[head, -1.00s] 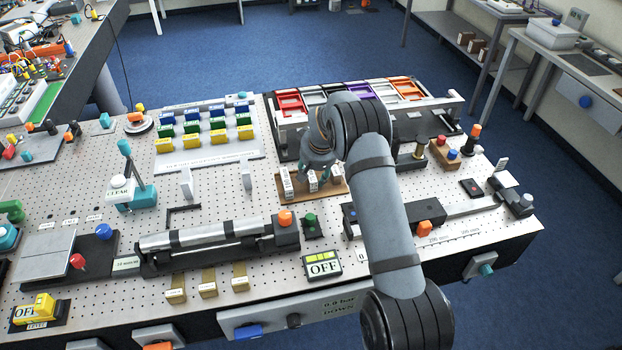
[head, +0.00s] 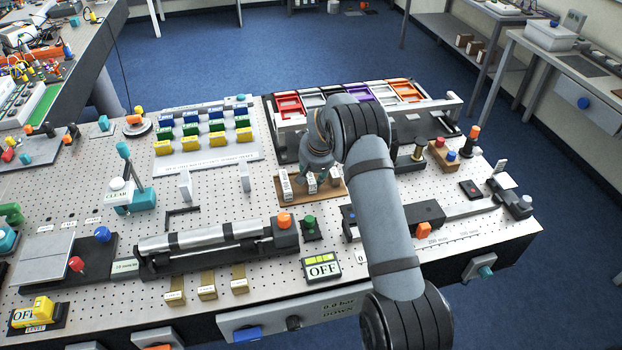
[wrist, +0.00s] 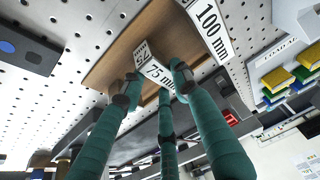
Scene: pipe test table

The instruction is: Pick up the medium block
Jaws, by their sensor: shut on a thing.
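The medium block is a white block labelled 75 mm (wrist: 152,66), standing between my teal fingers in the wrist view. In the head view it is the middle block (head: 312,183) on the wooden board (head: 328,193). My gripper (head: 317,172) is above the board, shut on this block, and its fingertips (wrist: 156,82) touch the block's sides. The block looks still on the board; its base is hidden. The longer 100 mm block (wrist: 209,28) stands apart from the fingers. It is the left block (head: 286,184) in the head view.
A clamped cylinder (head: 205,235) and a green knob (head: 309,222) are in front. Pegboard left of the board is mostly free.

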